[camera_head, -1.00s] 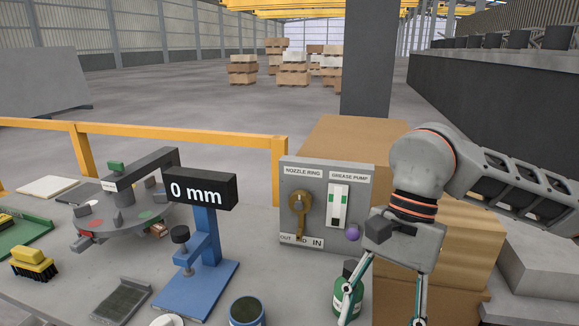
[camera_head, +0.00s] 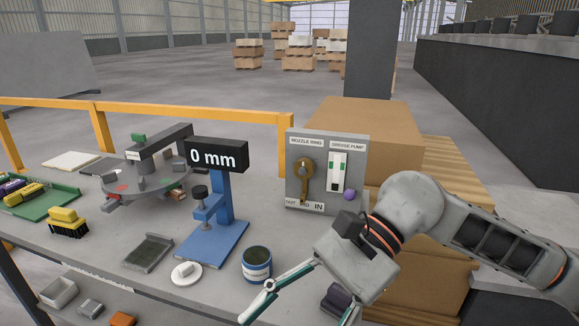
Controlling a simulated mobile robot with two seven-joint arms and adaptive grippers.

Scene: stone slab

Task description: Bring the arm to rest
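My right arm comes in from the right edge. My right gripper (camera_head: 296,318) hangs over the front edge of the stone-topped bench (camera_head: 215,279), right of the blue-and-white tin. Its two thin fingers are spread apart with nothing visible between them, so it is open. The fingertips lie at or past the bottom of the picture. A dark bottle-like object (camera_head: 337,299) is partly hidden by the gripper; I cannot tell whether they touch. My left gripper is not in view.
The tin (camera_head: 257,265), a white dish (camera_head: 186,274), a blue gauge stand (camera_head: 212,240) and a dark tray (camera_head: 149,253) stand on the bench. A control panel (camera_head: 326,172) stands behind the gripper. Cardboard boxes (camera_head: 366,128) are behind the arm. A lower shelf shows at lower left.

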